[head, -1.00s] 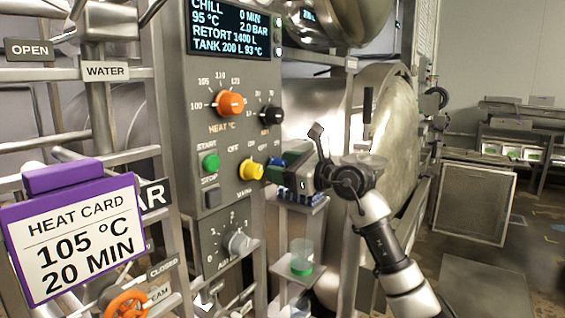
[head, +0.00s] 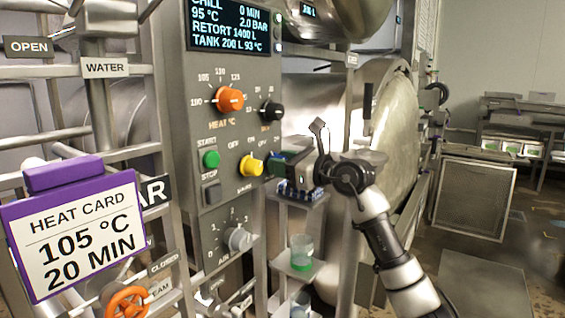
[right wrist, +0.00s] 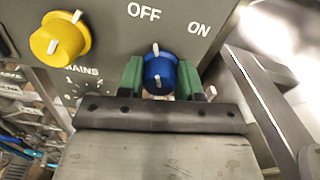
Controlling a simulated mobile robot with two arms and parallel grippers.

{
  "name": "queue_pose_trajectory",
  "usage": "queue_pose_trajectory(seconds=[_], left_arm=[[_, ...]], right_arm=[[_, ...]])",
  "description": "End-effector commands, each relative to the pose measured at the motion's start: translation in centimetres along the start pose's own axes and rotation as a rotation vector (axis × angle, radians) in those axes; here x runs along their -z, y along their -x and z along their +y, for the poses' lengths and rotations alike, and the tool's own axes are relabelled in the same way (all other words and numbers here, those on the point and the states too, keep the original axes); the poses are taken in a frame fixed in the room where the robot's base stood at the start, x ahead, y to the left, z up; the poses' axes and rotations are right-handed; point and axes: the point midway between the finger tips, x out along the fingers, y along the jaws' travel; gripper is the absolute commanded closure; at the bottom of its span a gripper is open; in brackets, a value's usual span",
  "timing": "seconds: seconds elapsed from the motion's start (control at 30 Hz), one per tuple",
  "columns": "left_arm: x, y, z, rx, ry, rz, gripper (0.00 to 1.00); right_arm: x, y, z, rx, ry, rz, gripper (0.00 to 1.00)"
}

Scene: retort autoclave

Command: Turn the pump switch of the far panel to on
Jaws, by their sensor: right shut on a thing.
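The grey control panel (head: 183,120) stands left of centre in the head view. A blue knob (right wrist: 160,72) with a white pointer is on it, with OFF and ON printed above. The pointer is up and slightly left, towards OFF. My right gripper (head: 281,165) reaches the panel from the right. In the right wrist view its green fingers (right wrist: 160,78) are on both sides of the blue knob, shut on it. In the head view the gripper mostly hides this knob. No pump label is readable. My left gripper is not in view.
A yellow knob (head: 251,165) marked MAINS sits just left of the blue one. An orange heat knob (head: 229,99), a black knob (head: 271,111) and a green start button (head: 211,159) are nearby. A shelf with a beaker (head: 301,250) stands below my right gripper.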

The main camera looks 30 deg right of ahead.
Motion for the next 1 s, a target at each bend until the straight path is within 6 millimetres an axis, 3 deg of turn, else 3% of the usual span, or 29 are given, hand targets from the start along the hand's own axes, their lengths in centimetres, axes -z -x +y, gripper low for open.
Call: queue_pose_trajectory(seconds=[1.0], left_arm=[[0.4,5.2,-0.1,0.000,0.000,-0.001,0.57]], right_arm=[[-0.2,0.0,-0.2,0.001,-0.842,0.000,0.89]])
